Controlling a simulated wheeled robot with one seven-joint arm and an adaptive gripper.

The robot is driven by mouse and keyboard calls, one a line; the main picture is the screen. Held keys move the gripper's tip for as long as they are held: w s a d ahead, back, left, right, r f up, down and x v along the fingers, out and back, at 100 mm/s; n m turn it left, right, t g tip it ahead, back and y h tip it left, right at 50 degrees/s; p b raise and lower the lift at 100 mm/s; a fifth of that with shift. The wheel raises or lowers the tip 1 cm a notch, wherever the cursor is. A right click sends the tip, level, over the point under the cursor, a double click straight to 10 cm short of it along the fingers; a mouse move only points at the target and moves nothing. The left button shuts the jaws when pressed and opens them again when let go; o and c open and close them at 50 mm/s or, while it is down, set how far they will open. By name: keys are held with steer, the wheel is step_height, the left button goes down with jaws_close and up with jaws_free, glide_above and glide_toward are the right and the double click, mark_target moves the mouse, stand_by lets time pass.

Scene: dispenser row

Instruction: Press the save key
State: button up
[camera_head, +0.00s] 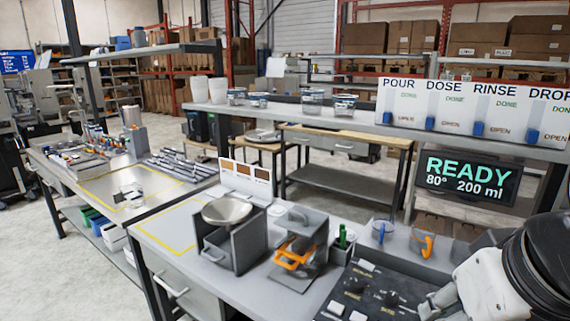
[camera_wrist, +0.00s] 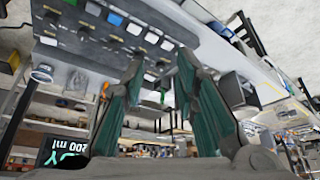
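The dark control panel (camera_head: 372,292) lies on the bench at the lower right of the head view, with knobs and pale keys on it. In the wrist view the panel (camera_wrist: 100,45) appears turned over across the upper left, with a blue key (camera_wrist: 114,18) and several pale keys. Its small labels are too blurred to tell which key is save. My gripper (camera_wrist: 160,62) has its two fingers apart with nothing between them, and the panel lies beyond the tips. In the head view my arm's end is at the lower right, beside the panel, and partly cut off.
A display (camera_head: 468,180) reads "READY 80° 200 ml". An orange-handled jug (camera_head: 295,252) sits in a grey stand left of the panel. A green-handled tool in a cup (camera_head: 342,240) and a clear cup (camera_head: 382,230) stand behind the panel.

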jaws_close()
stand_by(1.0)
